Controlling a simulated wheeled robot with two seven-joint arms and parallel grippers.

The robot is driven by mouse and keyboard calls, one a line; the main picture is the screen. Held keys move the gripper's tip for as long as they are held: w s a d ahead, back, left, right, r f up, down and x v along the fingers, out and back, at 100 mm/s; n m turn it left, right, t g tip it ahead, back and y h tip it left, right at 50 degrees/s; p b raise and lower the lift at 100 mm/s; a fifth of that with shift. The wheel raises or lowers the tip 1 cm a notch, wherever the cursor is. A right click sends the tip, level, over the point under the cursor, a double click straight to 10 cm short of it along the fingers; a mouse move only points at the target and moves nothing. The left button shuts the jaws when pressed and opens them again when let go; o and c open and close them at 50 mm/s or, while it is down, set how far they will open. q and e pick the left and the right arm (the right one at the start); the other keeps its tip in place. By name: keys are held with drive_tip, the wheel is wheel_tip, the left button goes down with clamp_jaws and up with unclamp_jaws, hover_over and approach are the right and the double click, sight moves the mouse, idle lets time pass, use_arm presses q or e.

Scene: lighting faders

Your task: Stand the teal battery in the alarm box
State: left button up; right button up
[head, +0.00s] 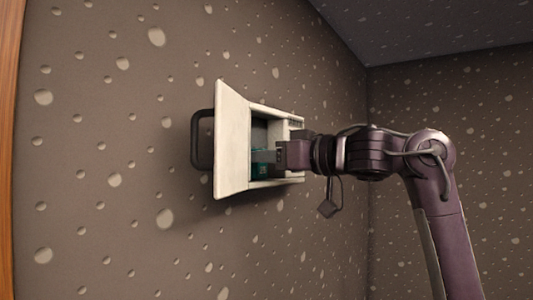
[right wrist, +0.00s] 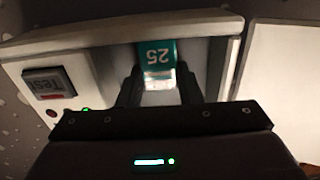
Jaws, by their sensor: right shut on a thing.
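The white alarm box (head: 297,122) is fixed to the speckled wall, its door (head: 232,145) swung open to the left in the head view. My right gripper (head: 268,156) reaches into the open front of the box. In the right wrist view its two fingers (right wrist: 160,88) are shut on the teal battery (right wrist: 157,54), which has "25" printed on it, upside down in that view. The battery is within the box opening and also shows partly in the head view (head: 257,170). Whether it touches the box floor is hidden. My left gripper is not in view.
The open door (right wrist: 284,90) stands beside the opening, close to my gripper. A dark handle (head: 201,139) shows beyond the door. The wall around is clear.

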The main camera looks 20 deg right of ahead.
drive_tip(key=shift+s, duration=0.15)
drive_tip(key=shift+f, duration=0.25)
drive_tip(key=o, duration=1)
drive_tip(key=shift+r, duration=0.1)
drive_tip(key=shift+r, duration=0.2)
drive_tip(key=shift+s+d+f+b, duration=0.15)
drive_tip(key=shift+s+d+b, duration=0.1)
drive_tip(key=shift+b, duration=0.1)
drive_tip(key=b+v, duration=0.5)
drive_tip(key=v, duration=0.6)
drive_tip(key=shift+s+d, duration=0.1)
